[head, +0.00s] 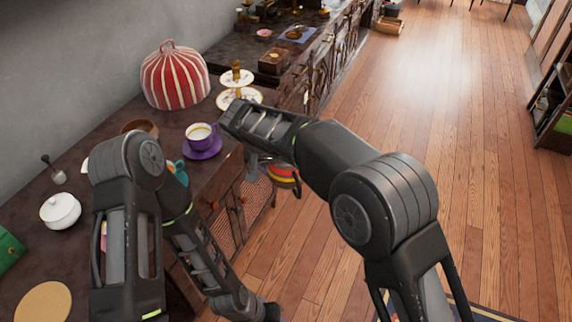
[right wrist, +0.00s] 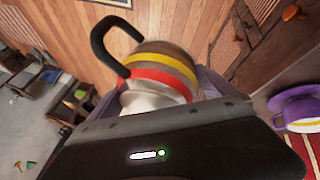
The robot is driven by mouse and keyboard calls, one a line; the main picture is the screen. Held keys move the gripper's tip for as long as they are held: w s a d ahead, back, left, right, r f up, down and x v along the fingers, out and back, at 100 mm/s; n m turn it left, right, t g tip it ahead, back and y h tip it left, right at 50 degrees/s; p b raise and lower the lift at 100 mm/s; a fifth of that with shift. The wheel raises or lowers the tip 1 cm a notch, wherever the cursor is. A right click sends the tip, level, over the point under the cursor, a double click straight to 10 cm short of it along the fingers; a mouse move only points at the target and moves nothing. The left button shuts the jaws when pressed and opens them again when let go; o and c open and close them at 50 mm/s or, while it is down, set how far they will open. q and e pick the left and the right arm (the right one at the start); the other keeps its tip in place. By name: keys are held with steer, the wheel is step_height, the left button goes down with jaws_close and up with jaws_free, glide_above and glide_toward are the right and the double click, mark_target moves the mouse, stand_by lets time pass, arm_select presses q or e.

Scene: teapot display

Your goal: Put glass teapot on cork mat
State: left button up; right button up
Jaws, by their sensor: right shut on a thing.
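The glass teapot (head: 285,177), with red and yellow bands, is held by my right gripper (head: 268,166) off the counter's front edge, beside the cabinet fronts. My right arm partly hides it in the head view. In the right wrist view the teapot (right wrist: 165,72) sits between the jaws, its dark curved handle to the upper left. It looks tilted there. A round tan cork mat (head: 43,302) lies flat and bare on the counter at the lower left. My left arm reaches down to the bottom edge; its fingers cannot be made out.
On the counter (head: 105,190) stand a purple cup on a saucer (head: 203,144), a white lidded pot (head: 60,210), a tiered stand (head: 238,90) and a striped red cozy (head: 174,76). A green box (head: 9,250) is near the mat. The wooden floor at right is open.

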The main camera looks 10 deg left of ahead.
steer(key=shift+r, duration=0.1)
steer(key=s+d+m, duration=0.1)
steer(key=s+d, duration=0.2)
steer(key=d, duration=1.1)
steer(key=s+d+m+h, duration=0.1)
steer(key=s+d, duration=0.2)
steer(key=d, duration=1.1)
steer(key=shift+s+d+f, duration=0.15)
steer(key=shift+d+f, duration=0.1)
steer(key=shift+f, duration=0.1)
